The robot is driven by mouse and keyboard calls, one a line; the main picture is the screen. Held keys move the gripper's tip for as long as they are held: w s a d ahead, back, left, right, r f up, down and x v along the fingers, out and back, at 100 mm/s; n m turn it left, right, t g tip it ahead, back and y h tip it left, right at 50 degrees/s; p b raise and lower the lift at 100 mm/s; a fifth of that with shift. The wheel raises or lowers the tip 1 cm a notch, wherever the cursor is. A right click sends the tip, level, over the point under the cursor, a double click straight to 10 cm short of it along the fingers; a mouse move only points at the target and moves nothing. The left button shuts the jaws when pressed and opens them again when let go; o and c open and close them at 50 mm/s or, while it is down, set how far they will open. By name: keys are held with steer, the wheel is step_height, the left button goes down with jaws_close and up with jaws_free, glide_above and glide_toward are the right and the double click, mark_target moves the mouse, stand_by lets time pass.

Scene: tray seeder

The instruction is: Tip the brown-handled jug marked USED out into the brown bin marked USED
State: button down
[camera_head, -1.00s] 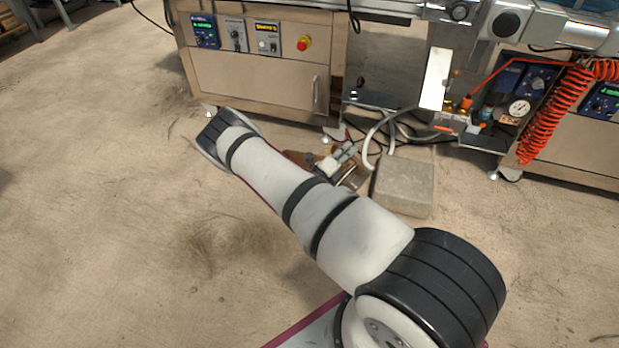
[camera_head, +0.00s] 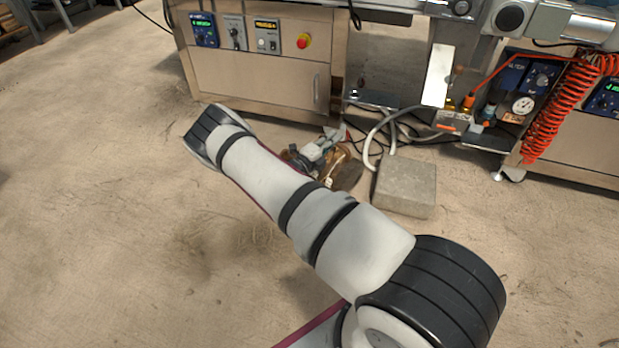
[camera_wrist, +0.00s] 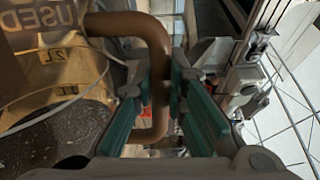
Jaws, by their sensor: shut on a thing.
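The clear brown-tinted jug (camera_wrist: 62,78) marked USED fills the left of the wrist view, with litre marks on its wall. Dark speckled material shows at its lower left. Its brown handle (camera_wrist: 128,22) passes between the teal fingers of my gripper (camera_wrist: 160,92), which is shut on it. In the head view my gripper (camera_head: 316,152) is small and partly behind my forearm, with the brownish jug (camera_head: 347,176) beside it, apparently tilted. I cannot make out the brown bin marked USED in either view.
A grey block (camera_head: 405,187) stands on the floor right of the jug. A pale hose (camera_head: 370,140) and dark cables lie behind it. The steel machine cabinet (camera_head: 260,80) stands at the back, with a coiled red hose (camera_head: 555,115) at right. The floor at left is clear.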

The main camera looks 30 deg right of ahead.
steer(key=shift+w+a+r+n+b, duration=0.1)
steer(key=shift+w+a+r+n, duration=0.2)
steer(key=shift+w, duration=0.35)
steer(key=shift+w+a+r+n+b, duration=0.15)
steer(key=shift+w+n, duration=0.3)
steer(key=shift+w, duration=0.25)
steer(key=shift+w+a+r+n+b, duration=0.1)
steer(key=shift+w+n, duration=0.25)
steer(key=shift+w, duration=0.3)
steer(key=shift+w+a+r+n, duration=0.15)
steer(key=shift+w+n, duration=0.1)
steer(key=shift+w, duration=0.25)
steer(key=shift+w+a+f+n, duration=0.15)
steer(key=shift+w+n, duration=0.15)
steer(key=shift+w, duration=0.25)
steer(key=shift+w+a+r+n, duration=0.15)
steer(key=shift+w+n, duration=0.1)
steer(key=shift+w, duration=0.25)
steer(key=shift+w+a+n, duration=0.2)
steer(key=shift+w+n, duration=0.25)
steer(key=shift+w, duration=0.35)
steer(key=shift+w+a+n, duration=0.2)
steer(key=shift+w+n, duration=0.25)
steer(key=shift+w, duration=0.35)
